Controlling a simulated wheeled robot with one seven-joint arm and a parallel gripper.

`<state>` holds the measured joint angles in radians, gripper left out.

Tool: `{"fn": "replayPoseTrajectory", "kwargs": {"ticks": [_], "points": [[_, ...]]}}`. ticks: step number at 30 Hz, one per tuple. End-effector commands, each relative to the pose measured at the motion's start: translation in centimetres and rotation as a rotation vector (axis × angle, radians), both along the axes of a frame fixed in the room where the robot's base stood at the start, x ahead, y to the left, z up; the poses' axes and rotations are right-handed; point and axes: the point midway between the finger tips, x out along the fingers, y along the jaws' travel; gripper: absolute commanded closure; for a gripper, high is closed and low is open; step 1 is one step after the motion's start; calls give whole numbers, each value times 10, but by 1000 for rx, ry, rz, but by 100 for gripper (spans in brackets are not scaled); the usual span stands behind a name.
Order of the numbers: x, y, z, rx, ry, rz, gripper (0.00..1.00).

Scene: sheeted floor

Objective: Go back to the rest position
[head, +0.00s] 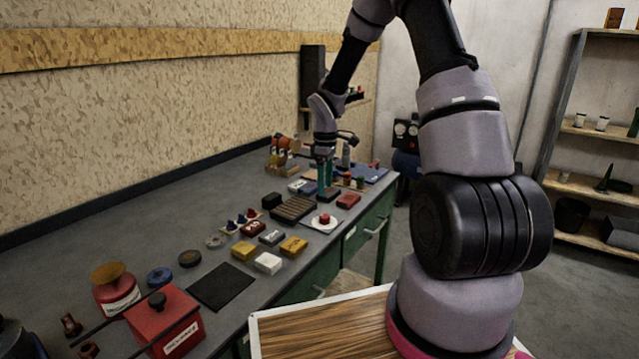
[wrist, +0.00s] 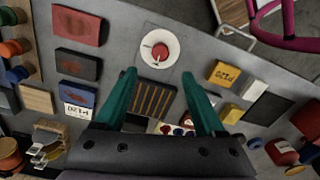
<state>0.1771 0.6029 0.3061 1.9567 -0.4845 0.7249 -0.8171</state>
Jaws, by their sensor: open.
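My gripper (head: 324,178) hangs from my arm over the far part of the grey workbench (head: 225,205), its teal fingers pointing down. In the wrist view my gripper (wrist: 159,77) is open, with the two fingers well apart and nothing held. A dark slatted block (wrist: 152,99) shows between and beyond the fingers; it also lies on the bench in the head view (head: 294,208). I cannot tell the exact height of the fingertips above the bench. The palm hides part of the bench in the wrist view.
A white plate with a red button (head: 324,222) lies near the front edge. Red (head: 348,200), yellow (head: 293,246) and white (head: 268,263) blocks stand around. A red box (head: 165,322) and red can (head: 116,290) stand nearer. A shelf rack (head: 585,125) is at right. Space above the bench looks clear.

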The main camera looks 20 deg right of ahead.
Motion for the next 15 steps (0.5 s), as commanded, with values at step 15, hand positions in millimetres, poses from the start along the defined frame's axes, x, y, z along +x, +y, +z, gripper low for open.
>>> {"fn": "replayPoseTrajectory", "kwargs": {"ticks": [15], "points": [[-70, -10, 174, 19, -209, -473, 29]]}}
